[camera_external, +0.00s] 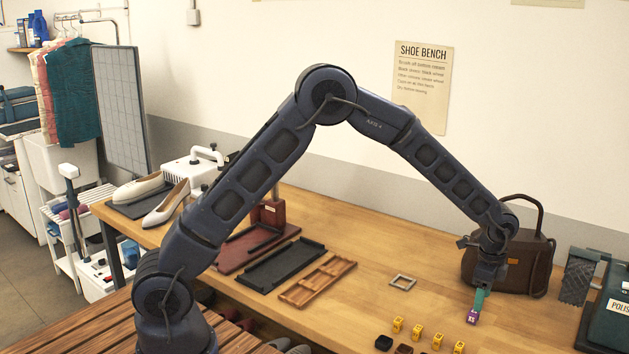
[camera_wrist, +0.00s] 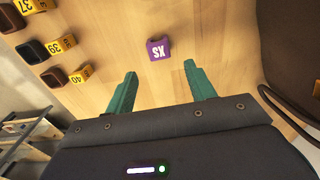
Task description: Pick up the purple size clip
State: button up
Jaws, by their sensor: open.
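The purple size clip (camera_wrist: 158,49) lies on the wooden bench top in the wrist view, with a white "XS" mark on it. It sits ahead of my gripper (camera_wrist: 160,80), roughly midway between the two green fingers and beyond their tips. The fingers are apart with nothing between them. In the external view the purple clip (camera_external: 472,317) shows just below my gripper (camera_external: 480,301), which points down at the right part of the bench. I cannot tell from this view whether the fingers touch the clip.
Yellow numbered clips (camera_external: 398,325) stand left of the purple clip, some with dark blocks (camera_external: 383,342) beside them. A brown bag (camera_external: 540,262) stands close behind my gripper. A green case (camera_external: 612,310) is at right. A grey square frame (camera_external: 402,282) and wooden tray (camera_external: 318,281) lie left.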

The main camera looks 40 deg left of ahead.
aim_at(473, 316)
jog(key=shift+a+f, duration=0.1)
jog(key=shift+f, duration=3)
jog(key=c, duration=1)
